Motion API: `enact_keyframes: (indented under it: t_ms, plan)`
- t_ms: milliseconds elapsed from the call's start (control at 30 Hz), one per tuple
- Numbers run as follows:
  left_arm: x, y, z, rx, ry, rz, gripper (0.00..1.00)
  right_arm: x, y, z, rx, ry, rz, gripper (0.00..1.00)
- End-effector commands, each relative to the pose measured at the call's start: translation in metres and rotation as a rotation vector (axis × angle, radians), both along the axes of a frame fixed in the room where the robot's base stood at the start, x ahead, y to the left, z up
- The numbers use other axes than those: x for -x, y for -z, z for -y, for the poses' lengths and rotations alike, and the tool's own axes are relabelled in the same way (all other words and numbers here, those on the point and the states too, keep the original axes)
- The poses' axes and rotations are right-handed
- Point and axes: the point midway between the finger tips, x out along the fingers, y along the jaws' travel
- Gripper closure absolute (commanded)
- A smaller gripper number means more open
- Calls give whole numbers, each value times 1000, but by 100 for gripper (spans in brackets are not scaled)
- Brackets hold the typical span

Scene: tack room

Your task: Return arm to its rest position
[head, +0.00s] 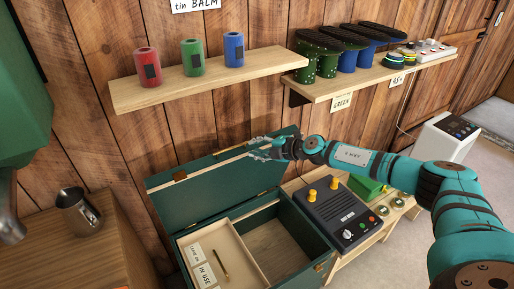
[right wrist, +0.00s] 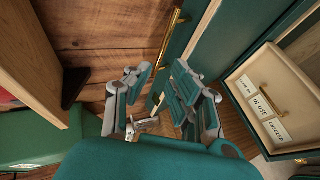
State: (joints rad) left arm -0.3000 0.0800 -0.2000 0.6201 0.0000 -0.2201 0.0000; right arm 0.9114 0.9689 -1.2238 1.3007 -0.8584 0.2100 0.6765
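My right arm (head: 405,176) comes in from the right and reaches across to the open teal chest (head: 325,267). My right gripper (head: 262,149) is at the top edge of the chest's raised lid (head: 210,186), below the wall shelf. In the right wrist view its fingers (right wrist: 162,86) are spread with nothing between them, beside the lid's brass handle (right wrist: 172,38). I cannot tell whether the gripper touches the lid. My left gripper is not in view.
A wall shelf (head: 208,78) with red, green and blue tins is above. A second shelf (head: 375,80) holds boots. A black device (head: 340,212) with yellow knobs stands right of the chest. A metal jug (head: 78,212) stands on a wooden cabinet (head: 90,255) at left.

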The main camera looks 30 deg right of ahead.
Motion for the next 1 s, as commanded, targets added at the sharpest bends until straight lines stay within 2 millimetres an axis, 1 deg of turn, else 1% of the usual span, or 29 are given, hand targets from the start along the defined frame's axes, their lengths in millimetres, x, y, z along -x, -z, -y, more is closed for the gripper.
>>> enact_keyframes:
  t_ms: [400, 467, 533, 567, 633, 667, 700, 767, 800, 867, 900, 967, 1000]
  plan:
    - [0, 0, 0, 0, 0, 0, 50, 0, 1, 0, -1, 0, 0, 79]
    - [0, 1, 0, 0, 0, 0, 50, 0, 6, -2, -10, 5, -5, 79]
    - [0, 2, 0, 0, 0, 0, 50, -1, 21, -8, -42, 23, -17, 79]
    - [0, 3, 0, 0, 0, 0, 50, -1, 32, -12, -62, 38, -25, 79]
    - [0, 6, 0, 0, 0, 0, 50, 2, 68, -20, -134, 96, -57, 79]
    - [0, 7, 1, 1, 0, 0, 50, 5, 88, -22, -170, 133, -76, 79]
    - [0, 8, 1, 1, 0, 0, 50, 11, 117, -25, -219, 189, -107, 79]
    - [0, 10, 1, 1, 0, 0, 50, 24, 160, -25, -284, 278, -156, 79]
    - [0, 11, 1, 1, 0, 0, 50, 36, 188, -25, -321, 336, -193, 79]
    - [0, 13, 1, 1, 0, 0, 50, 56, 228, -23, -367, 423, -248, 79]
    - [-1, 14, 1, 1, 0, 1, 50, 72, 255, -22, -391, 480, -287, 79]
    - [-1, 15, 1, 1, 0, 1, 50, 99, 292, -21, -423, 560, -346, 79]
    - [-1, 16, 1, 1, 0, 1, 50, 118, 316, -20, -440, 612, -386, 79]
